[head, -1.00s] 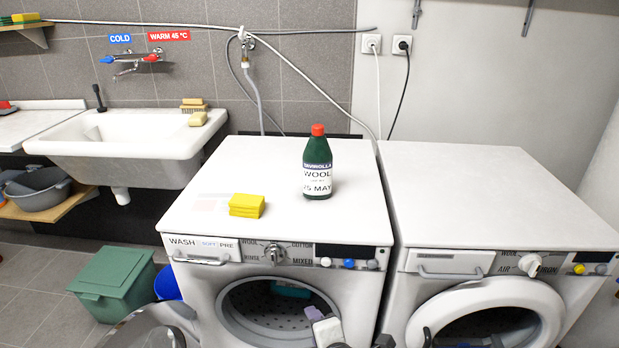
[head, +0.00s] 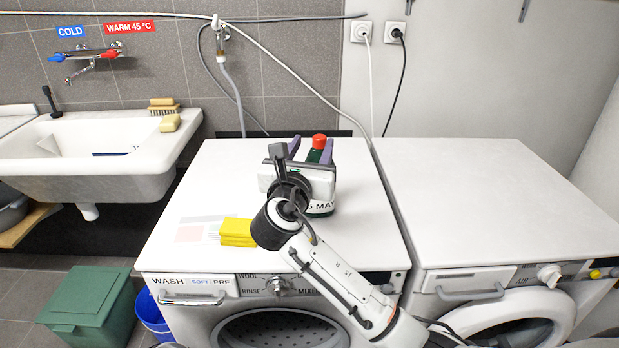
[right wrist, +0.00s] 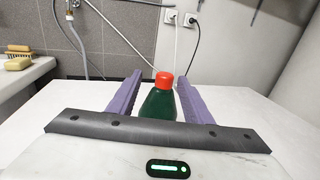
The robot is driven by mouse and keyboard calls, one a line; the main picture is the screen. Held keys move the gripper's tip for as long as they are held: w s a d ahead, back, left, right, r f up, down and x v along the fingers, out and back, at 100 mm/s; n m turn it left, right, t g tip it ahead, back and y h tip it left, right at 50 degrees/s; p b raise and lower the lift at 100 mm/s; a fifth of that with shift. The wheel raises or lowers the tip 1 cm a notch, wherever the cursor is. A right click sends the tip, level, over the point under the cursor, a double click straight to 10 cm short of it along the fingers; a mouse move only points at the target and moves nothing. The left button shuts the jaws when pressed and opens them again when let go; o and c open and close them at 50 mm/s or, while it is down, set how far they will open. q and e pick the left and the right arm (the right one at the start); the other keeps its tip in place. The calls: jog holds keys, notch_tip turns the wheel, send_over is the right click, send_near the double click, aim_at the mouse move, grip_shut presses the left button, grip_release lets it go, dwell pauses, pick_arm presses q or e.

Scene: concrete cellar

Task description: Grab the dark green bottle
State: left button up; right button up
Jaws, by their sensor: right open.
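The dark green bottle (head: 321,210) with a red cap stands upright on top of the left washing machine (head: 200,180). My right gripper (head: 311,150) is in front of it and hides most of it, including much of its white label. In the right wrist view the bottle (right wrist: 158,108) shows between the two purple fingers of the right gripper (right wrist: 158,85), nearer the right finger. The fingers are apart, and a gap shows beside the left finger. The bottle's lower part is hidden behind the gripper body. My left gripper is not in view.
A yellow sponge stack (head: 238,232) lies on the same top, left of my right arm. The right washing machine's top (head: 480,190) is bare. A sink (head: 90,155) stands at the left, and a green bin (head: 90,305) is on the floor.

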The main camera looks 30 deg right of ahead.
aim_at(323, 135)
jog(key=x, duration=0.2)
jog(key=shift+d, duration=0.5)
jog(key=x, duration=0.4)
jog(key=shift+d+f, duration=0.25)
jog(key=shift+f, duration=0.15)
jog(key=shift+w+d, duration=0.2)
jog(key=shift+w, duration=0.1)
jog(key=shift+w+d, duration=0.1)
jog(key=shift+w, duration=0.05)
grip_shut()
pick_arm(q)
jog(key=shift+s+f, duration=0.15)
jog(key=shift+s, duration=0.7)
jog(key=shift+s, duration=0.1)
pick_arm(e)
jog(key=shift+f, duration=0.1)
jog(key=shift+r, duration=0.2)
